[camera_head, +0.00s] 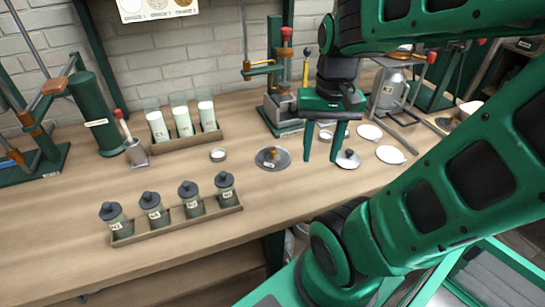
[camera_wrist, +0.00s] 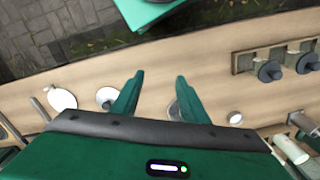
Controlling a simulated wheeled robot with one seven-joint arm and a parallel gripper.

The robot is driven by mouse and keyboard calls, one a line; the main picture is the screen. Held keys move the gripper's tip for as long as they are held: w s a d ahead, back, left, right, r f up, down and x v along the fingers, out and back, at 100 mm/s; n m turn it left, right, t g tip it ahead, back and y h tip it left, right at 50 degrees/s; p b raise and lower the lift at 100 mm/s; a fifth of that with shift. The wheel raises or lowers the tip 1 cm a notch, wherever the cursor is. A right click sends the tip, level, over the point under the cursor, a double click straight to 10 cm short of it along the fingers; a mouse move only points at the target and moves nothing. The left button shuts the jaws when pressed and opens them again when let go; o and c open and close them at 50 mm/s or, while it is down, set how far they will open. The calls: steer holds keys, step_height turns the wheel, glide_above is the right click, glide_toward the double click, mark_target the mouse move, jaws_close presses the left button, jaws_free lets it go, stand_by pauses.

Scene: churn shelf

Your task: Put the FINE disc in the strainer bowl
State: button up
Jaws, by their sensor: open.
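My gripper (camera_head: 321,158) is open and empty, fingers pointing down above the worktop between two lidded discs. It also shows in the wrist view (camera_wrist: 154,80). To its left in the head view is a grey metal disc (camera_head: 262,162) with a brown knob and a small label I cannot read; it is partly behind a finger in the wrist view (camera_wrist: 174,112). To its right is a pale disc with a dark knob (camera_head: 348,160), also in the wrist view (camera_wrist: 104,95). I cannot tell which disc is FINE. I cannot pick out the strainer bowl for certain.
Flat white discs (camera_head: 389,154) lie to the right, near a metal stand with a can (camera_head: 389,92). A small round dish (camera_head: 218,155) lies left. Several lidded jars stand in a wooden tray (camera_head: 178,226) at front left; white cylinders stand in a rack (camera_head: 182,122) behind.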

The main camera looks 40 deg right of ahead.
steer(key=w+d+m+y, duration=0.1)
steer(key=w+m, duration=0.6)
steer(key=w, duration=1.1)
glide_above(273, 150)
steer(key=f, duration=0.5)
steer(key=shift+w+d+f, duration=0.15)
steer(key=shift+w+f, duration=0.05)
steer(key=shift+s+f, duration=0.15)
steer(key=shift+f, duration=2.65)
steer(key=shift+c, duration=0.6)
jaws_close()
